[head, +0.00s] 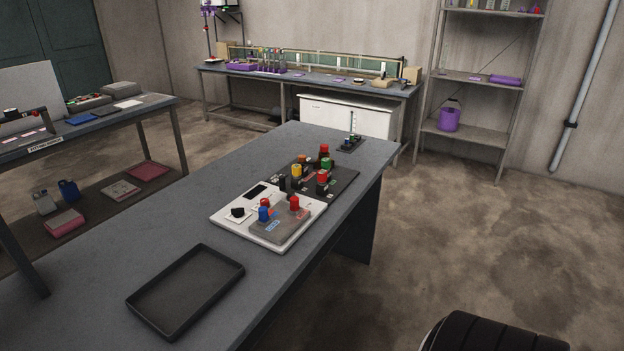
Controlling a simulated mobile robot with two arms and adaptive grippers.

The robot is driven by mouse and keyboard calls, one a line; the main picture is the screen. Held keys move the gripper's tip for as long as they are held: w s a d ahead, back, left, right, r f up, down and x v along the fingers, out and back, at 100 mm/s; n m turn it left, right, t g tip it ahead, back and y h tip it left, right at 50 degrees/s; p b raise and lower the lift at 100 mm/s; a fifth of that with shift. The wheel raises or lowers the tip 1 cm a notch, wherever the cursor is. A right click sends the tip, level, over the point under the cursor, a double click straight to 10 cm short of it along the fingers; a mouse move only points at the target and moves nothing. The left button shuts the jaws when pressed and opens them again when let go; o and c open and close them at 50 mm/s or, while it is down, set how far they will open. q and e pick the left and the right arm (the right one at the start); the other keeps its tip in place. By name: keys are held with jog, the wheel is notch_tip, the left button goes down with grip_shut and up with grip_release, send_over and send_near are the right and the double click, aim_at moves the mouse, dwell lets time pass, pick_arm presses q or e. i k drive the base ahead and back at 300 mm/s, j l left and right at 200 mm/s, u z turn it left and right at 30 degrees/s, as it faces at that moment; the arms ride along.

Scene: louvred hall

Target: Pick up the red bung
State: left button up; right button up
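Several small red-topped things stand on the near grey-blue bench, and I cannot tell for sure which is the red bung. One red piece (294,202) stands on the grey block of the white board (238,233), right of a blue piece (264,213). Another red top (322,177) stands on the dark board (345,178) behind it. A third red top (324,149), on a dark brownish body, is at that board's far side. Neither of my grippers is in view.
An empty black tray (187,290) lies on the near bench (110,285). Yellow and green pieces (326,164) crowd the dark board. A side table (165,108), back bench (215,69) and shelf rack (470,134) stand around. The floor at right is largely clear.

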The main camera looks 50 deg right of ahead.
aim_at(294, 205)
jog(key=z, duration=1.45)
